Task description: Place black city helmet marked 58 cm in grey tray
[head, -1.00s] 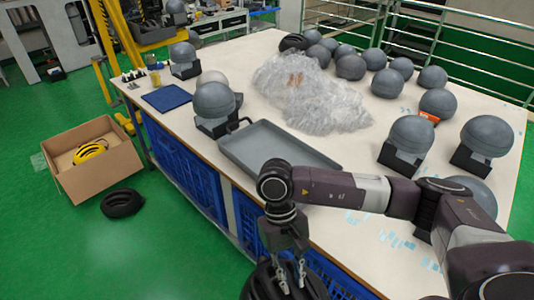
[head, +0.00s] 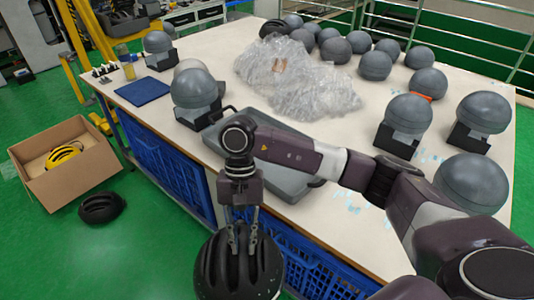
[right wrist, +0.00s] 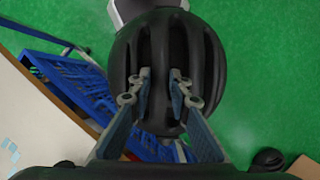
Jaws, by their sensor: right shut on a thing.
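A black vented helmet (head: 238,272) hangs from my right gripper (head: 242,240) in front of the table's near edge. The gripper is shut on it; in the right wrist view the two fingers (right wrist: 160,82) grip the helmet (right wrist: 207,65) at its central ribs. No size mark is readable on it. The grey tray (head: 280,177) lies on the table behind my right forearm, which hides part of it. The helmet is nearer to me than the tray and lower in the picture. My left gripper is not in view.
Several grey headforms on black stands (head: 195,95) stand on the table. Crumpled clear plastic (head: 300,80) lies behind the tray. Blue crates (head: 180,160) sit under the table. A cardboard box (head: 75,160) with a yellow helmet and another black helmet (head: 102,207) are on the floor at left.

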